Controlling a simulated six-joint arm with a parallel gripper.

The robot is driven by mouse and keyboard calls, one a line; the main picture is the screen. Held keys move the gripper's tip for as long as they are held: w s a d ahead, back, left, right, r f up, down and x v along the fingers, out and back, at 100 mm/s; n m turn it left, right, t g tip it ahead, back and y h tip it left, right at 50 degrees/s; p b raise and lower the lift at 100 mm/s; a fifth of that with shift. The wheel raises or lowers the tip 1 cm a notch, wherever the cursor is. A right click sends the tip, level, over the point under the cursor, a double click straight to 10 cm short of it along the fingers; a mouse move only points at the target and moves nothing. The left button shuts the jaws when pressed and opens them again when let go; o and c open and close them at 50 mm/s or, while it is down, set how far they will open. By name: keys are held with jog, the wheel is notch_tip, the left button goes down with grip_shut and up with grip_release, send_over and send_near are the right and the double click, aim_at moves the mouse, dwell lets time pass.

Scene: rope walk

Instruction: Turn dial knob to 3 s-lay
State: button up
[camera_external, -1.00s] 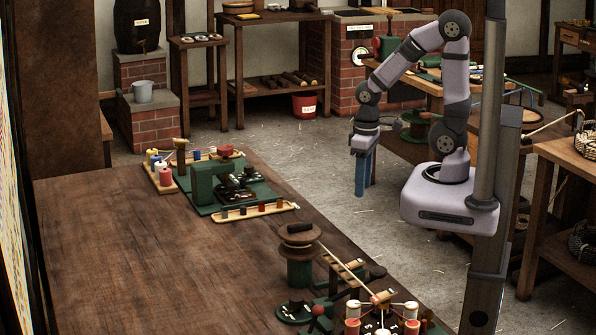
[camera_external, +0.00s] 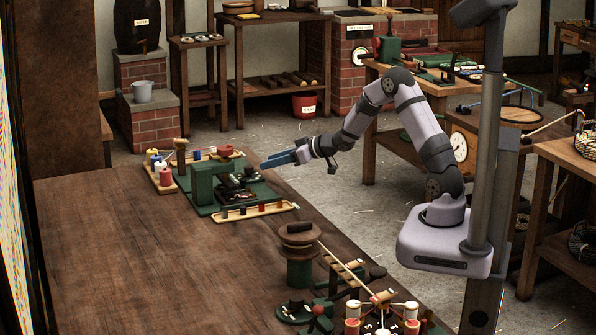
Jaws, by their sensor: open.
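My gripper (camera_external: 277,160) reaches left over the far right edge of the wooden table, with its blue fingers pointing left. It is open and nothing shows between its fingers. It is beside the right side of a green machine (camera_external: 205,182) on a green base, with black parts on its right half.
A tray of colored spools (camera_external: 165,178) stands left of the machine and a narrow wooden tray (camera_external: 254,210) in front. A green post with a wooden reel (camera_external: 298,235) and a spool device (camera_external: 382,312) stand nearer the front. The table's (camera_external: 130,260) left part is clear.

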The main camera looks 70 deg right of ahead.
aim_at(250, 167)
jog(key=shift+w, duration=0.1)
jog(key=shift+w, duration=0.1)
jog(key=shift+p+x, duration=0.3)
jog(key=shift+x, duration=3.2)
jog(key=shift+c, duration=0.3)
jog(key=c, duration=1)
